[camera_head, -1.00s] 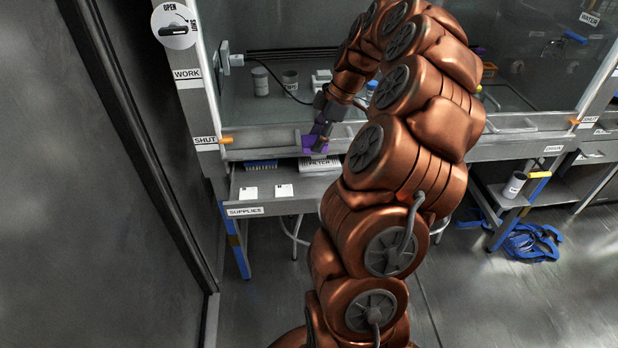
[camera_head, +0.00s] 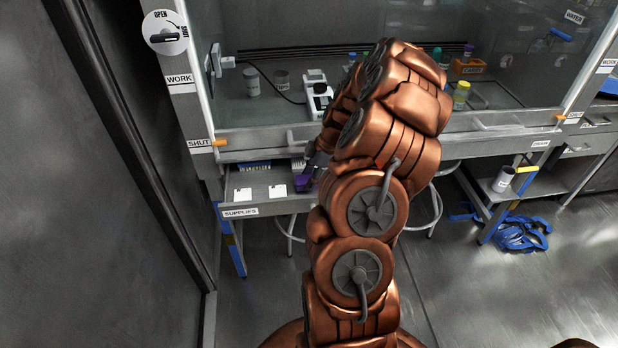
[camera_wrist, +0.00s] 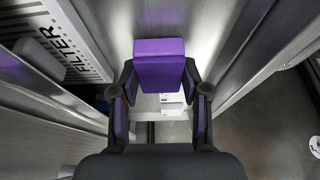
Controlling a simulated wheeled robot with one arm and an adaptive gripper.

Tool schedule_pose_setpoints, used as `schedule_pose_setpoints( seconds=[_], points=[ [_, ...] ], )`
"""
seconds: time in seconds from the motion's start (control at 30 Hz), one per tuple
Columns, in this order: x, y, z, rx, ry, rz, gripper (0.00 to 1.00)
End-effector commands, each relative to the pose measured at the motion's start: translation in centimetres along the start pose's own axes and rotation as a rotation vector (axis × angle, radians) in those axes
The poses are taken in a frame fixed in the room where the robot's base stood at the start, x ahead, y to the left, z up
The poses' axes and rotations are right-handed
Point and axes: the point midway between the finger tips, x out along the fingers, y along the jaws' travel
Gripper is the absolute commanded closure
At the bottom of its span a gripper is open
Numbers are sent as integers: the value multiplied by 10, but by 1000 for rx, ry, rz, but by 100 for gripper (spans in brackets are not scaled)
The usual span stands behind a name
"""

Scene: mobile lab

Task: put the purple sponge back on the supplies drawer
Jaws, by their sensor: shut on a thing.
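The purple sponge (camera_wrist: 158,66) is between the fingers of my gripper (camera_wrist: 158,92) in the wrist view, and the gripper is shut on it. In the head view a bit of the sponge (camera_head: 305,178) shows beside my gripper (camera_head: 312,172), partly hidden by my arm. The sponge is over the right part of the open supplies drawer (camera_head: 262,206), which carries the SUPPLIES label. I cannot tell whether the sponge touches the drawer.
A white FILTER box (camera_wrist: 78,38) is close at the upper left in the wrist view. The hood's front rail (camera_head: 250,146) runs above the drawer.

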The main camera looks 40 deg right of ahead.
Motion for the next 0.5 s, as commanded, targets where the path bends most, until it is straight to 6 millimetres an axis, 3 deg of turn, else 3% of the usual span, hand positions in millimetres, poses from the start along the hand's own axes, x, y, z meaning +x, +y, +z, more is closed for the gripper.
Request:
schedule_pose_setpoints(
  seconds=[0.43,0.47,0.5],
  points=[
    [9,-1,3,0,1,-2,82],
    [8,-1,3,0,1,-2,51],
    [8,-1,3,0,1,-2,47]
  ],
)
